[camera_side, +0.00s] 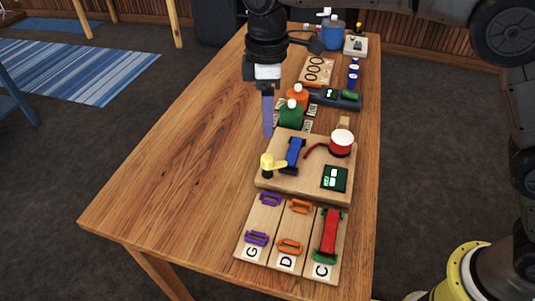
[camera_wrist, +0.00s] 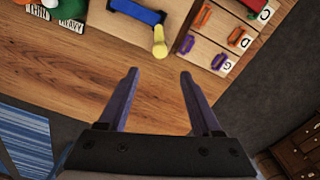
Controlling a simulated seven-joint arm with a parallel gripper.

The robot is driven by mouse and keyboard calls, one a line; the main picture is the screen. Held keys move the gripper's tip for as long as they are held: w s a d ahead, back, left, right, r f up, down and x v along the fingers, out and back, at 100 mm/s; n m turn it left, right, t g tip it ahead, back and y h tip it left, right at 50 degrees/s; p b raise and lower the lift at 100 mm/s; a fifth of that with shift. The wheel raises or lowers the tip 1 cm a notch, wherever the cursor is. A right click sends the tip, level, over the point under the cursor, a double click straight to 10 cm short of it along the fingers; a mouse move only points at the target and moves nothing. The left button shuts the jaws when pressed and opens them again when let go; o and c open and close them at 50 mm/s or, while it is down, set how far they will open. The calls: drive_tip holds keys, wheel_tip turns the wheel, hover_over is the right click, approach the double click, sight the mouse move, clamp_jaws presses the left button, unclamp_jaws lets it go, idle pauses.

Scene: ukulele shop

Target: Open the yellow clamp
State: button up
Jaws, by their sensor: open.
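The yellow clamp (camera_side: 267,164) stands at the left edge of a wooden board (camera_side: 320,192), with its arm pointing right toward a blue block (camera_side: 295,153). In the wrist view the yellow clamp (camera_wrist: 159,43) lies just ahead of my fingertips, roughly centred between them, by the end of the blue block (camera_wrist: 138,12). My gripper (camera_side: 268,136) points down above the table, behind and above the clamp in the side view. Its two purple fingers are apart and empty in the wrist view (camera_wrist: 160,73). They do not touch the clamp.
Trays lettered G, D and C (camera_side: 289,262) lie in front, a red block in C. The table's left is clear.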

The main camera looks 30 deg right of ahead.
sight(268, 157)
wheel_tip(268, 157, down, 12)
drive_tip(key=shift+f, duration=0.1)
drive_tip(key=shift+c, duration=0.2)
clamp_jaws()
idle(0.4)
